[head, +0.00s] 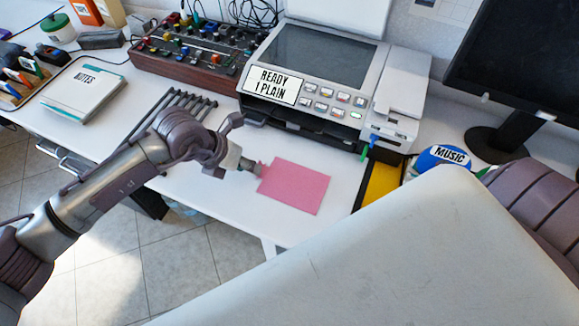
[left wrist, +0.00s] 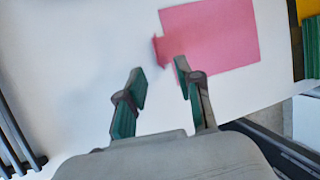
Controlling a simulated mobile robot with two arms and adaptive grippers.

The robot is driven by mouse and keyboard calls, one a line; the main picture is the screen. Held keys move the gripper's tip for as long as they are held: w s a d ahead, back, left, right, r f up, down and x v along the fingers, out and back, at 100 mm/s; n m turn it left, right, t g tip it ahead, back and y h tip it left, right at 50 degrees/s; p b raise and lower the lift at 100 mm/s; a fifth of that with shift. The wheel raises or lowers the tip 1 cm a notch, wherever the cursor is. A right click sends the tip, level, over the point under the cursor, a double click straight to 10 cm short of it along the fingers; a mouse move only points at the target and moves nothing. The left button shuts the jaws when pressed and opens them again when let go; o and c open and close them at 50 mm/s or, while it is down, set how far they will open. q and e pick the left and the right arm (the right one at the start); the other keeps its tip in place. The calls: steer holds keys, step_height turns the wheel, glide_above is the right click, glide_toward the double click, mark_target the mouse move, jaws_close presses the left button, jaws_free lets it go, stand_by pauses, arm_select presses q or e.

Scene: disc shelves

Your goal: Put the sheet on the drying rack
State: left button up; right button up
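The pink sheet (head: 295,186) lies flat on the white table in front of the printer, with a small tab on its left edge. It also shows at the top of the left wrist view (left wrist: 215,35). The drying rack (head: 185,105), a row of dark parallel bars, stands left of the printer, partly behind my left arm. Its bars show at the left edge of the left wrist view (left wrist: 17,142). My left gripper (head: 254,167) is at the tab. In the left wrist view its two fingers (left wrist: 161,78) are apart with nothing between them, the right finger close to the tab. My right gripper is not visible.
A printer (head: 320,62) labelled "READY 1 PLAIN" stands behind the sheet. A mixer-like panel (head: 200,52) and a notes box (head: 84,93) are to the left. A yellow-and-black item (head: 382,185) and a blue "MUSIC" disc (head: 443,157) are to the right.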

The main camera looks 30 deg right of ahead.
arm_select(q)
steer(key=x, duration=0.3)
steer(key=shift+w+d+f, duration=0.15)
steer(key=shift+f, duration=0.05)
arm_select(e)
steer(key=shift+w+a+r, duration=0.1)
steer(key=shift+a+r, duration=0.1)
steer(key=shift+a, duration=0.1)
arm_select(q)
jaws_close()
